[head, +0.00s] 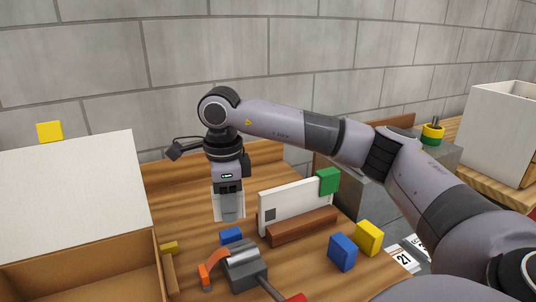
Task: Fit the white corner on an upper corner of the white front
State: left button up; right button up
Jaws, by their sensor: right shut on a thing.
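The white front (292,203) is an upright white panel behind a brown wooden bar on the table. A green corner sits on its upper right corner; its upper left corner is bare. My right gripper (229,212) points down to the left of the white front, above the table and apart from the panel. It is shut on a pale piece, seemingly the white corner (219,207), mostly hidden by the fingers. My left gripper is not in view.
A blue block (231,235) and a grey tool-like object (244,270) lie below the gripper. Blue (342,252) and yellow (369,237) blocks stand at right. An open box with a tall white panel (70,185) fills the left.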

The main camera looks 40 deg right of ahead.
jog(key=w+d+r+m, duration=0.1)
jog(key=d+r+m, duration=0.15)
jog(key=m, duration=2.75)
send_near(268, 191)
jog(key=shift+a+f+p, duration=0.3)
jog(key=shift+a+p, duration=0.05)
jog(key=shift+a, duration=0.35)
jog(key=m, duration=0.1)
jog(key=d+m, duration=0.1)
jog(key=m, duration=0.1)
jog(key=shift+d+r, duration=0.15)
jog(key=shift+r, duration=0.05)
jog(key=shift+f+b, duration=2.65)
jog(key=shift+f, duration=3.15)
jog(key=shift+f, duration=0.2)
